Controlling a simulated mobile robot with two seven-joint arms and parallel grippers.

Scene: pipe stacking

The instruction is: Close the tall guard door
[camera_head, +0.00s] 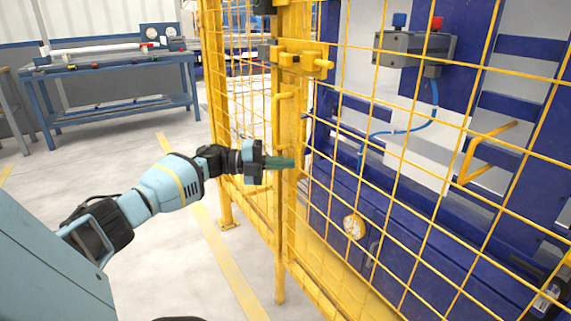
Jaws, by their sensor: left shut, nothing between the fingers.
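The tall guard door (393,190) is a yellow frame with wire mesh, standing in the middle and right of the head view. Its yellow upright (291,125) stands near the middle. A yellow latch block (300,60) with a black part sits high on it, around where the door meets the fence. A thin yellow vertical bar (280,235) runs below the latch. My left gripper (291,163) is shut and empty, its greenish fingers pointing right at the upright, in front of it or touching it; I cannot tell which. My right gripper is not in view.
A blue machine (340,185) with a valve block (415,47) is behind the mesh. A yellow fence panel (240,110) stands left of the upright. A blue workbench (110,65) is at the back left. Grey floor (165,245) with a yellow line is clear.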

